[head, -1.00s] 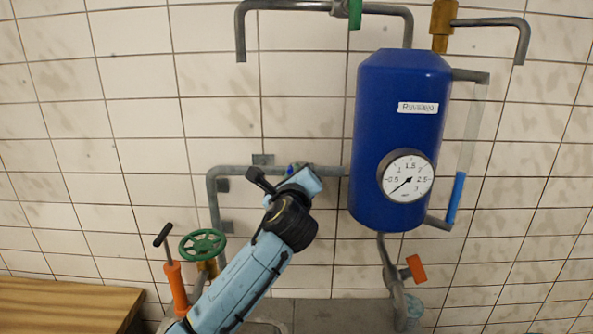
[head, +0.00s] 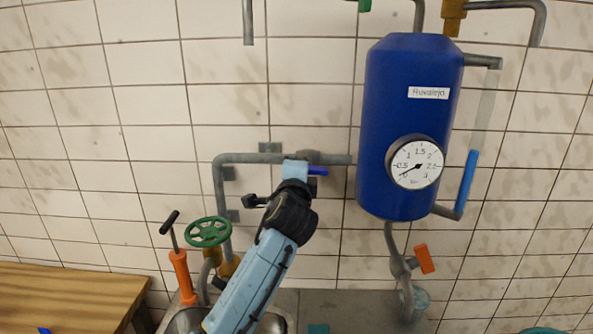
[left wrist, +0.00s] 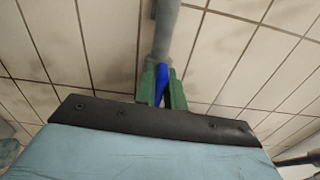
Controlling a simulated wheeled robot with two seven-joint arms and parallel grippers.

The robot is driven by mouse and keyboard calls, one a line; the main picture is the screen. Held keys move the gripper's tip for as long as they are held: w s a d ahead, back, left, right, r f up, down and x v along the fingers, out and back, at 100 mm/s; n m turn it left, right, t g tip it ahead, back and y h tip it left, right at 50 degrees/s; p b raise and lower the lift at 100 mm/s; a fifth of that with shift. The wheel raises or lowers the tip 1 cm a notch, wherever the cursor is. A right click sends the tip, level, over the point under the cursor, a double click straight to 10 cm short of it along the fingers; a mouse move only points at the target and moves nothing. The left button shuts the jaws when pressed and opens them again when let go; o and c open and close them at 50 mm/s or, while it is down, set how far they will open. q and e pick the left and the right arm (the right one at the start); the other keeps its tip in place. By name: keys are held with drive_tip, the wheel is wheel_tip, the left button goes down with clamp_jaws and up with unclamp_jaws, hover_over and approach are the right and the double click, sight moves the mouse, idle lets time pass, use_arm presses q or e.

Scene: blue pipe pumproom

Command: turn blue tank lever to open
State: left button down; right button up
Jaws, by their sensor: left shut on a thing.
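The blue lever (head: 317,170) sits on the grey horizontal pipe (head: 240,158) that runs to the blue tank (head: 405,120). In the head view its blue end sticks out to the right of my left gripper (head: 297,168), lying about level along the pipe. In the left wrist view the lever (left wrist: 162,80) is between the green fingertips of my left gripper (left wrist: 161,88), which are shut on it. The gripper hides the valve body and the lever's inner end. My right gripper is in neither view.
A round gauge (head: 415,162) is on the tank's front. An orange lever (head: 424,258) hangs below the tank. A green handwheel (head: 208,232) and an orange pump (head: 181,275) stand at lower left, near a wooden bench (head: 70,295).

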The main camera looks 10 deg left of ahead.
use_arm(q)
drive_tip(key=shift+f+n, duration=0.2)
drive_tip(key=shift+n, duration=0.3)
drive_tip(key=c, duration=1.5)
unclamp_jaws()
drive_tip(key=shift+s, duration=0.1)
drive_tip(key=s+d, duration=0.1)
drive_tip(key=s, duration=0.3)
drive_tip(key=s+b, duration=0.1)
drive_tip(key=s, duration=0.3)
drive_tip(key=s+d+b, duration=0.1)
drive_tip(key=s, duration=0.4)
drive_tip(key=shift+d, duration=0.3)
